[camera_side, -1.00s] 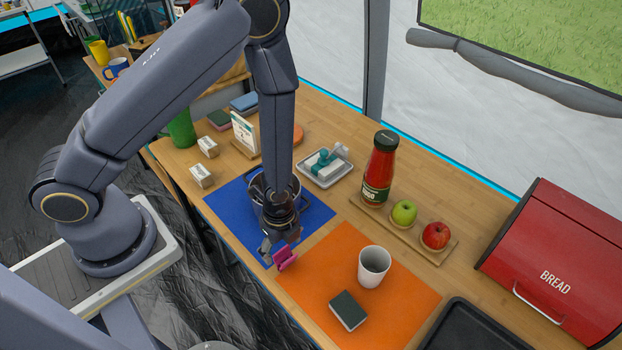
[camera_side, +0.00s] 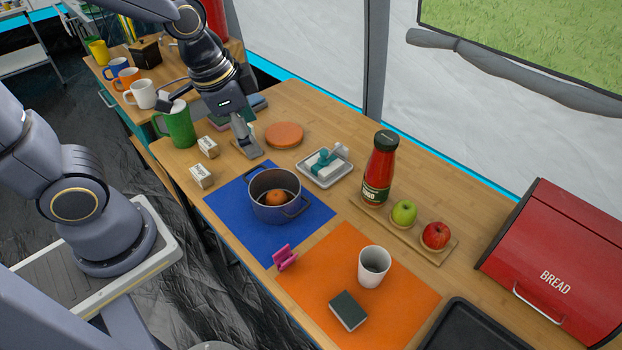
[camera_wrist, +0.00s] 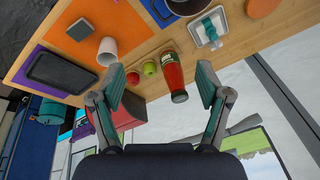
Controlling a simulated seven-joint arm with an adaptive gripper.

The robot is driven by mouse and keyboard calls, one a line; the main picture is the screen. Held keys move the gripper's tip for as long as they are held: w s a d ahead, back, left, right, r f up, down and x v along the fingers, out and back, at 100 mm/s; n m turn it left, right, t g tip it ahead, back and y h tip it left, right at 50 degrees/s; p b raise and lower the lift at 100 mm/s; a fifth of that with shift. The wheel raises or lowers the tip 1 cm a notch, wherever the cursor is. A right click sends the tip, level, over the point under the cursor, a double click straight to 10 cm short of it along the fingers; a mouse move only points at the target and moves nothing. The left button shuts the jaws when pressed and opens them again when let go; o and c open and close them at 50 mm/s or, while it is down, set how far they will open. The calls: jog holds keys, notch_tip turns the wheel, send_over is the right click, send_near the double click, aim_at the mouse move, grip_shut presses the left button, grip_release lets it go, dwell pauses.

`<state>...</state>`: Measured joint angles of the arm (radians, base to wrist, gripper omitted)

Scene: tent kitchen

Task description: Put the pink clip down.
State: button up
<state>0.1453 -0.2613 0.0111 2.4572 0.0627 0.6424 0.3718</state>
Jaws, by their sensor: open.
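The pink clip (camera_side: 285,257) rests at the front edge of the table, where the blue mat (camera_side: 228,203) and the orange mat (camera_side: 322,262) meet. Nothing holds it. My gripper (camera_side: 207,122) is up at the back left, well away from the clip, near the green mug (camera_side: 178,128). In the wrist view my gripper (camera_wrist: 166,88) has its fingers spread wide with nothing gripped between them. I cannot make out the clip in the wrist view.
A pot (camera_side: 262,208) with an orange fruit inside stands on the blue mat. A white cup (camera_side: 374,268) and a sponge (camera_side: 348,311) are on the orange mat. A sauce bottle (camera_side: 380,165), apples and a red bread box (camera_side: 560,265) stand to the right.

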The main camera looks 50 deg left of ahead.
jog(key=s+a+r+n+t, duration=0.2)
jog(key=s+r+n, duration=0.4)
jog(key=r, duration=0.1)
jog(key=shift+s+a+r, duration=0.25)
jog(key=shift+a+r, duration=0.15)
dwell(0.7)
